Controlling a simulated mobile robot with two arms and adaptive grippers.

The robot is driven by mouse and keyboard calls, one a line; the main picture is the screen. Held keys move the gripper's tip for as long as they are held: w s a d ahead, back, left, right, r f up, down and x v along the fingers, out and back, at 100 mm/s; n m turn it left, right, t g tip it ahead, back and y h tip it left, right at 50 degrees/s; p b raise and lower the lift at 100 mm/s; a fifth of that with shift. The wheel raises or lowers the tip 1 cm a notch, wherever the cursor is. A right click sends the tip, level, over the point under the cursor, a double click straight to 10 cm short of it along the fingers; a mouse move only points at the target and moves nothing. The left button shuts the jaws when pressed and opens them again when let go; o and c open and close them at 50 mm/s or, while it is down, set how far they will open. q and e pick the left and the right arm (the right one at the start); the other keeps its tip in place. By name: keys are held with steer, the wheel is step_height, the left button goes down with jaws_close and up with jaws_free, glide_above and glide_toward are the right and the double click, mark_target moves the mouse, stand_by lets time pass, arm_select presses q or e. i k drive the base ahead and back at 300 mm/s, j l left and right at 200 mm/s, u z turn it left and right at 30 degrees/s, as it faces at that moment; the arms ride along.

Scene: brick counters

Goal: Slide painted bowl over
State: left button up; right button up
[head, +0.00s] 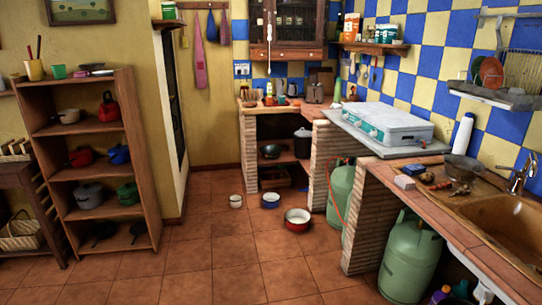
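Three bowl-like vessels stand on the tiled floor near the brick counter. The nearest is a red and white bowl (297,219), wide and open at the top. A smaller white vessel with a blue side (270,200) stands behind it to the left, and a small white pot (236,201) is further left. A greyish bowl (462,168) sits on the right counter near the sink. I cannot tell for sure which one is the painted bowl. Neither of my grippers is in view.
The right counter (455,205) has a sink (505,222), and a green gas cylinder (410,262) stands under it. A grey stove (388,122) is further back. A wooden shelf (103,160) with pots stands at left. The middle floor (215,255) is clear.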

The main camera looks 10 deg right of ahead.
mark_target(270, 151)
steer(key=i, duration=4.15)
steer(key=l+z, duration=0.05)
steer(key=l, duration=0.15)
